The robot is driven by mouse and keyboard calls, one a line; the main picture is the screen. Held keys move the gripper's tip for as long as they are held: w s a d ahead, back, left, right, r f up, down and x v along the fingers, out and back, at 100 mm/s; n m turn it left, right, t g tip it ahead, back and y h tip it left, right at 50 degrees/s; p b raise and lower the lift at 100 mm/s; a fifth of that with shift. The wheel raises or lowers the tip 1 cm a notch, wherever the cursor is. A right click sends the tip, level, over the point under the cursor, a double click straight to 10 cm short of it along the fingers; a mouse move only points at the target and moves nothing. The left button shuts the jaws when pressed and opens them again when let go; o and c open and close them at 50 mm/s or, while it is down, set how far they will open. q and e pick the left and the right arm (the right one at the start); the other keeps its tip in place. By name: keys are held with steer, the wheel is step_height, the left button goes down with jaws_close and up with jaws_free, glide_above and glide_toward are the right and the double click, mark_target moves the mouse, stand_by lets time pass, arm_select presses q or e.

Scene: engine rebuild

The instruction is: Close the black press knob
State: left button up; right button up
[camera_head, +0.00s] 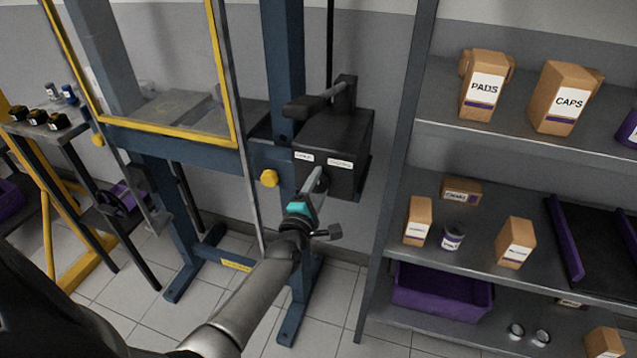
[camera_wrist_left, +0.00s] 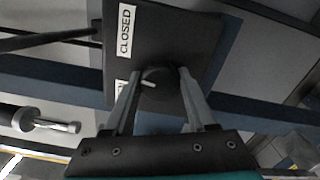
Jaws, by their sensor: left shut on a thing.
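The black press knob (camera_wrist_left: 162,90) sits on the front face of a black box (camera_wrist_left: 190,40) in the left wrist view. My left gripper (camera_wrist_left: 158,80) has one finger on each side of the knob and is shut on it. A white pointer mark on the knob points roughly toward the left. A "CLOSED" label (camera_wrist_left: 125,32) is above and left of the knob, and a second label is partly hidden by a finger. In the head view the left gripper (camera_head: 316,182) reaches the lower front of the box (camera_head: 345,135), and the knob is hidden. My right gripper is out of view.
The blue press frame (camera_head: 283,60) with a yellow-edged guard (camera_head: 222,75) stands left of the box. A pump lever (camera_head: 318,100) sits on top of the box. A grey shelf (camera_head: 480,140) with cartons and a purple bin (camera_head: 440,292) stands close on the right.

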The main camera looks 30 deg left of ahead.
arm_select(q)
steer(key=m+p, duration=0.1)
steer(key=m, duration=0.4)
stand_by(0.8)
steer(key=o, duration=1.4)
steer(key=shift+s, duration=0.1)
steer(key=p+v, duration=0.2)
steer(key=v, duration=1.3)
steer(key=shift+s, duration=0.1)
steer(key=shift+f, duration=0.1)
